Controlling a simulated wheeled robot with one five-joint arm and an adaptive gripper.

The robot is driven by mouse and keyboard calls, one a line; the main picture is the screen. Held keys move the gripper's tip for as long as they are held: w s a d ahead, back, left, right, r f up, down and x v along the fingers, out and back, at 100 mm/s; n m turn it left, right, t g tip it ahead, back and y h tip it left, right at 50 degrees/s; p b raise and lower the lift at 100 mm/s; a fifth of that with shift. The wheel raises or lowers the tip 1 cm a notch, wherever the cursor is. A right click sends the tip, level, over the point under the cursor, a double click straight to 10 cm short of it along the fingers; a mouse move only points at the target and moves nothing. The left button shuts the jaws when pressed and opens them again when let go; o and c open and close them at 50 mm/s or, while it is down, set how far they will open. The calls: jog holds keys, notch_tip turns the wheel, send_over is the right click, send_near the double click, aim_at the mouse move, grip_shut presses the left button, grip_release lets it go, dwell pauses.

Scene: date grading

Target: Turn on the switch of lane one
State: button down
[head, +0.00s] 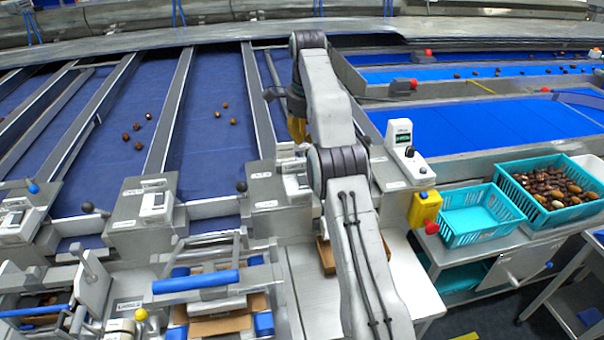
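Several blue lanes run away from me, each with a grey housing and a small white switch box at its near end. One white box (156,203) is left of centre, another (15,221) is at the far left, and a third (289,165) is partly hidden beside my arm. A taller white unit with a green display (399,133) stands right of my arm. The lane labels are too small to read, so I cannot tell which is lane one.
Black ball-topped levers (241,187) stand near the lane ends. Dates (138,127) lie on the lanes. A yellow box (425,208), an empty teal crate (441,222) and a teal crate of dates (509,175) are at right. A blue-handled press (196,281) is in front.

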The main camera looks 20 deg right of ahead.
aim_at(302, 177)
jog(key=shift+f, duration=0.25)
jog(key=shift+w+d+f, duration=0.1)
jog(key=shift+w+f, duration=0.3)
jog(key=shift+f, duration=1.8)
jog(key=shift+w+d+f, duration=0.1)
jog(key=shift+w+f, duration=0.25)
jog(key=shift+f, duration=1.9)
jog(key=shift+w+f, duration=0.4)
jog(key=shift+f, duration=1.8)
